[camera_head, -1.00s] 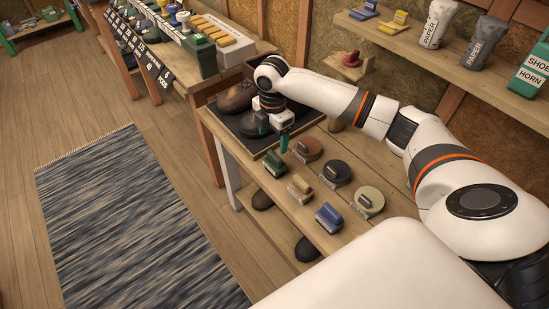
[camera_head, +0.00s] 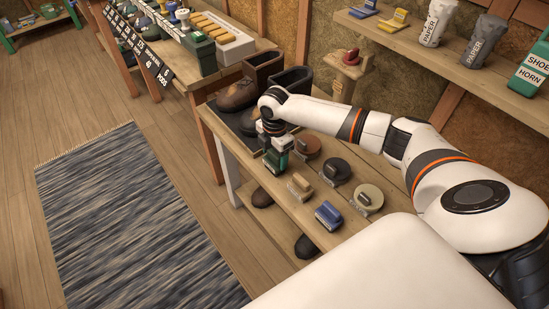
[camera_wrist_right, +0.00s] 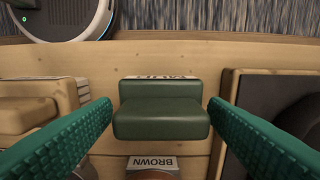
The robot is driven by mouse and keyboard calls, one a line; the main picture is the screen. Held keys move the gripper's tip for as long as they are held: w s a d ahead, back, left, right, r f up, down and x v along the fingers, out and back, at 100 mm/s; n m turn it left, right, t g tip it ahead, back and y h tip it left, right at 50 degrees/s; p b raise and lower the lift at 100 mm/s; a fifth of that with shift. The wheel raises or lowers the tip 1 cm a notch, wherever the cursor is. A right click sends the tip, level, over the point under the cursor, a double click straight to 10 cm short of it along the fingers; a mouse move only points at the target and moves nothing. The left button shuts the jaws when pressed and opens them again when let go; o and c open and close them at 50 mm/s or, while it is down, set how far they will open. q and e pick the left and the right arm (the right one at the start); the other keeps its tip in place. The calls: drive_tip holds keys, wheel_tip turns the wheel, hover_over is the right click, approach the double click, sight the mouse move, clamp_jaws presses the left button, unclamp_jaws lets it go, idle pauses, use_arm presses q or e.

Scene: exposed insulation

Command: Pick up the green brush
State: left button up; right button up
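The green brush (camera_wrist_right: 160,119) lies in the middle of the right wrist view, on the wooden bench top. In the head view it is mostly covered by my right gripper (camera_head: 274,160), which is over it with fingers pointing down. In the wrist view the two green ribbed fingers of the right gripper (camera_wrist_right: 160,128) are spread apart. One is on each side of the brush, with a gap on both sides. The gripper is open and holds nothing. My left gripper is not in view.
A tan brush (camera_head: 300,187) and a blue brush (camera_head: 329,214) lie in the same row. Round tins, such as a black one (camera_head: 336,171), stand behind. Brown boots (camera_head: 238,94) stand in a dark tray beside the gripper. A "BROWN" label (camera_wrist_right: 152,163) shows near the green brush.

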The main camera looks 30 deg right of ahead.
sight(274, 153)
drive_tip(key=c, duration=0.9)
drive_tip(key=shift+r, duration=0.1)
wheel_tip(274, 153, up, 10)
drive_tip(key=shift+f, duration=0.1)
